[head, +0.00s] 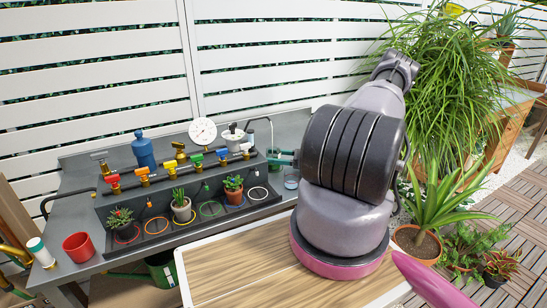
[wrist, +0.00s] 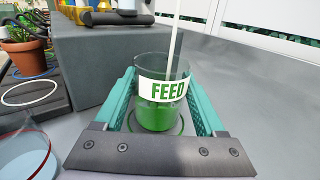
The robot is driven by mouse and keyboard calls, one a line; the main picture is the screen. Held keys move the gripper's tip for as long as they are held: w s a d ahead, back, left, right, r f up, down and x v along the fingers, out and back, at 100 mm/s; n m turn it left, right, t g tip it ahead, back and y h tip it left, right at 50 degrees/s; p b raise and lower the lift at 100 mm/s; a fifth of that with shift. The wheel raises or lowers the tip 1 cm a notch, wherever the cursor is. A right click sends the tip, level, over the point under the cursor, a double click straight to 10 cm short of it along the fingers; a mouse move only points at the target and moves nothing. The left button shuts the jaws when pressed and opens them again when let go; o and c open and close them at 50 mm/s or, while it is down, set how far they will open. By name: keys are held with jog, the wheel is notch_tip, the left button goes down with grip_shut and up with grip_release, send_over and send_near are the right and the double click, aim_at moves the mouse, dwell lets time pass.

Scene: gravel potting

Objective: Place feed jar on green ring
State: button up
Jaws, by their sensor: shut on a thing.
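The feed jar (wrist: 158,100) is a clear glass with green contents, a white label reading FEED and a pale rod standing in it. It is upright. My gripper (wrist: 163,98) has its teal fingers closed on both sides of the jar. A thin green ring (wrist: 181,127) shows on the grey tabletop around the jar's base; I cannot tell whether the base touches the surface. In the head view my gripper (head: 282,157) is partly hidden by my arm, and I cannot make out the jar. Another green ring (head: 211,209) lies empty in the dark planting tray.
Another glass (wrist: 22,150) stands at lower left in the wrist view. A grey raised block (wrist: 95,70) is behind the feed jar. The tray holds several potted plants, including a terracotta pot (head: 233,196). A red cup (head: 79,247) stands at far left.

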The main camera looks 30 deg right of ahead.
jog(key=shift+f, duration=0.3)
